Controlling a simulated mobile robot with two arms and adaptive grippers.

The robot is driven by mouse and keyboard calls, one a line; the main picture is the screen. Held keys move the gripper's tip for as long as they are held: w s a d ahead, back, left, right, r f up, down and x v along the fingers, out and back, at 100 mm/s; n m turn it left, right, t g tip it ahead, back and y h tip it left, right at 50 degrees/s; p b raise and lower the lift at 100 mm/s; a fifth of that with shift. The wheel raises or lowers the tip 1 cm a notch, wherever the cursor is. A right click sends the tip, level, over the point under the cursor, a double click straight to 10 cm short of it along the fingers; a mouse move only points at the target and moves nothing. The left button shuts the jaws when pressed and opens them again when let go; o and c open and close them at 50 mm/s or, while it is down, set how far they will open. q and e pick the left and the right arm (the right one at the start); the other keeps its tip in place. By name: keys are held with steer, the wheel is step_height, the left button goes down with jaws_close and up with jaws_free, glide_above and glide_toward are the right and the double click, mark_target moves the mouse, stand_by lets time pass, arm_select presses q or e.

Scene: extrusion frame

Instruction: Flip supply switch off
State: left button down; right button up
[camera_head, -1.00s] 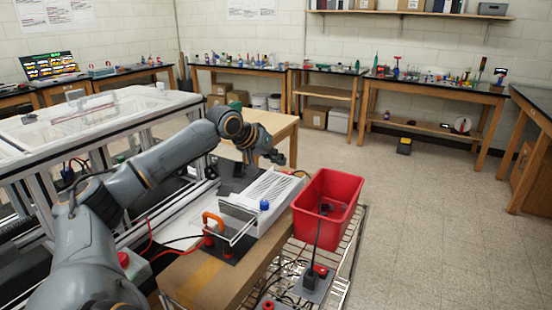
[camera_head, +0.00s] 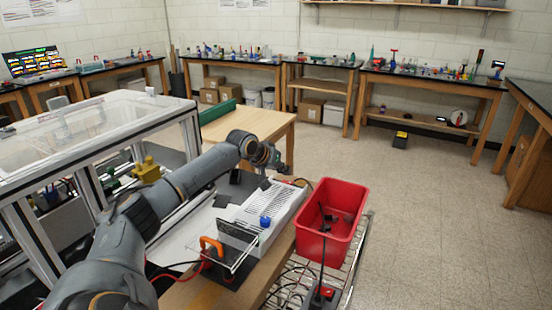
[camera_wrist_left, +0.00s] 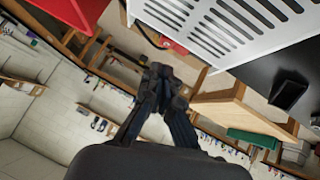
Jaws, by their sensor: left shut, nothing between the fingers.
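A white slotted supply box (camera_head: 262,202) lies on the cardboard-coloured bench; its slotted white face also fills the top right of the left wrist view (camera_wrist_left: 225,25). A blue knob (camera_head: 265,221) sits at its near end. I cannot make out a supply switch for certain. A small black block (camera_wrist_left: 288,92) stands on a dark panel beside the slotted face in the wrist view. My left gripper (camera_head: 266,182) is above the far end of the box, apart from it. In the wrist view its fingertips (camera_wrist_left: 163,72) are together and empty. My right gripper is out of view.
A red bin (camera_head: 330,245) stands on a wire rack right of the box. A clear upright panel (camera_head: 238,242) and an orange handle (camera_head: 211,245) are at the near end. A framed clear enclosure (camera_head: 90,130) stands left.

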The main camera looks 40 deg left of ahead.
mark_target(287, 183)
arm_select(q)
steer(key=shift+d+f, duration=0.25)
steer(key=shift+f, duration=0.3)
steer(key=shift+s+d+f, duration=0.1)
steer(key=shift+f, duration=0.5)
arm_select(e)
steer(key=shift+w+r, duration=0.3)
